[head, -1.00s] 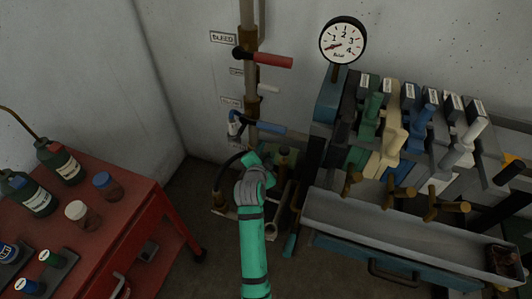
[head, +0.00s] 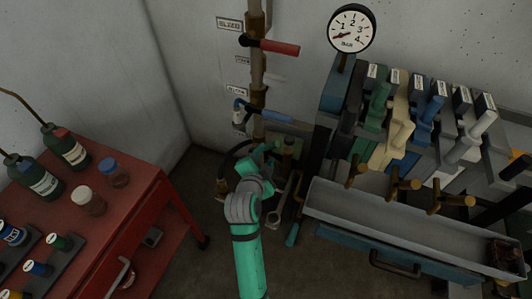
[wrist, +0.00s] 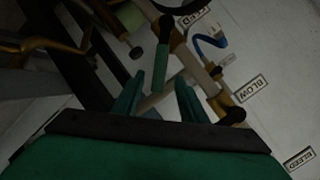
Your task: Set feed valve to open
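In the wrist view, a lever with a green grip (wrist: 160,68) hangs from a dark pivot close to a partly cut-off label (wrist: 192,14) that seems to read FEED. My gripper (wrist: 156,92) is open, with its two green fingers apart. The grip lies in line with the gap between the fingers, apparently just beyond the tips, and I see no contact. In the head view, my gripper (head: 266,161) is low by the vertical pipe (head: 257,80), below the blue lever. It hides the feed valve there. The lever's exact angle is hard to judge.
A red-handled lever (head: 273,46) and a blue-handled lever (head: 270,115) sit higher on the pipe. A pressure gauge (head: 351,28) and a bank of coloured levers with a grey trough (head: 390,222) stand right. A red cart (head: 130,225) with bottles stands left.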

